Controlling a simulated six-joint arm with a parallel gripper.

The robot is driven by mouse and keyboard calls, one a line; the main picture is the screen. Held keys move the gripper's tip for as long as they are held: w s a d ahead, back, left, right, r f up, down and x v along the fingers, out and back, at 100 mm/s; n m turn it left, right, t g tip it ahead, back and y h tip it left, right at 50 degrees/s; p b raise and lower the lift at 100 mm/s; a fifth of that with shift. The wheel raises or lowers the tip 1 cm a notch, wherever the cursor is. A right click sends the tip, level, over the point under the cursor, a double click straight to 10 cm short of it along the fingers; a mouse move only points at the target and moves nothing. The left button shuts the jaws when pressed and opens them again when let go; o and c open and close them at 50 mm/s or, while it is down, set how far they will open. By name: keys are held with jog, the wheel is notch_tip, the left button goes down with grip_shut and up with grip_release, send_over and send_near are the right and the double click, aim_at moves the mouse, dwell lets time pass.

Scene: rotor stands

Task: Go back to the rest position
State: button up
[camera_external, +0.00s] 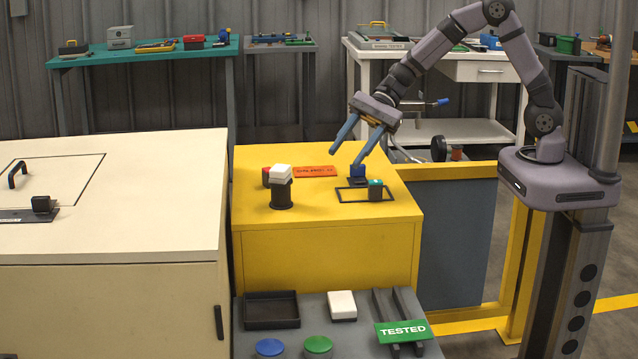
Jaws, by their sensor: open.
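My gripper (357,144) hangs above the right back part of the yellow cabinet top (330,215), pointing down and to the left. Its two blue fingers are spread apart, with nothing visible between them. A small dark blue block (358,172) is just below the right fingertip; I cannot tell whether they touch. A small green-topped block (375,190) stands by the black outlined frame (352,195). A white block (281,173) sits on a black round stand (281,195) further left.
A red piece (266,177) and an orange label plate (318,171) lie on the cabinet. A cream cabinet (120,235) stands left.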

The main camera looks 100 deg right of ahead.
jog(key=s+a+f+n+g+h+p, duration=0.1)
jog(key=s+a+n+g+p, duration=0.2)
jog(key=s+n, duration=0.4)
jog(key=s+a+n+g+h, duration=0.1)
jog(key=s+a+n+g, duration=0.3)
jog(key=s, duration=0.5)
jog(key=s+d+n+g+h+p, duration=0.1)
jog(key=s+d+n+h, duration=0.3)
jog(key=s+n, duration=0.7)
jog(key=shift+s+n+h+p, duration=0.3)
jog(key=shift+n+p, duration=0.5)
jog(key=shift+p, duration=0.1)
